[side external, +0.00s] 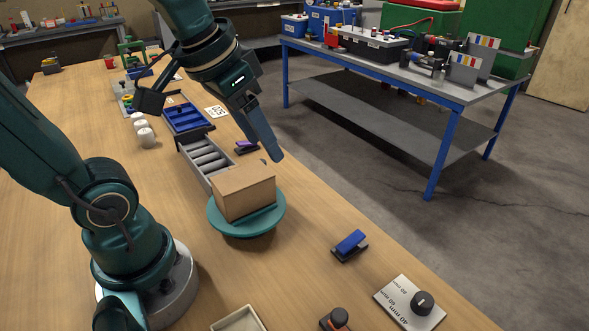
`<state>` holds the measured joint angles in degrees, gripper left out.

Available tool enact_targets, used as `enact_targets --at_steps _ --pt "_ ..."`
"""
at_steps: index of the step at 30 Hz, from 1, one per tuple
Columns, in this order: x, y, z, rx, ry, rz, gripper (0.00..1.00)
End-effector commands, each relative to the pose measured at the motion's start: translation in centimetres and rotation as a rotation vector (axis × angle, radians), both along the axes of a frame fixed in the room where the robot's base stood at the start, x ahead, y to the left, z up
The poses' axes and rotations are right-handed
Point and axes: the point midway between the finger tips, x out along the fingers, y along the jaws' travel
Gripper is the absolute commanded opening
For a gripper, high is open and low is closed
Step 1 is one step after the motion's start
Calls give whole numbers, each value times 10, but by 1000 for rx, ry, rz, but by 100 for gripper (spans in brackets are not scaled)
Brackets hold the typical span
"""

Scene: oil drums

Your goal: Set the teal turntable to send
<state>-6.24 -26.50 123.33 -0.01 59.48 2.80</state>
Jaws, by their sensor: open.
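The teal turntable (270,224) is a round disc on the wooden bench, near the middle of the side external view. A brown cardboard box (245,190) sits on it and covers much of its top. No send marking is readable on the turntable from here. My gripper (277,157) points down just behind the box and to its upper right, above the bench's far edge. Its fingers overlap in this view and look empty. I cannot tell whether a fingertip touches the box.
A grey slotted tray (206,160) and a blue bin (186,117) stand behind the turntable. A purple-topped clip (246,147) lies near the gripper. A blue clip (350,246) and a white plate with a black knob (410,303) lie front right. Bare bench separates them from the turntable.

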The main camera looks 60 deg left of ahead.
Motion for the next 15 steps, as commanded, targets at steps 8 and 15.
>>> enact_targets --at_steps 8,15 --pt "56 59 -13 -27 174 174 59" --pt "78 117 -53 -83 313 321 59"
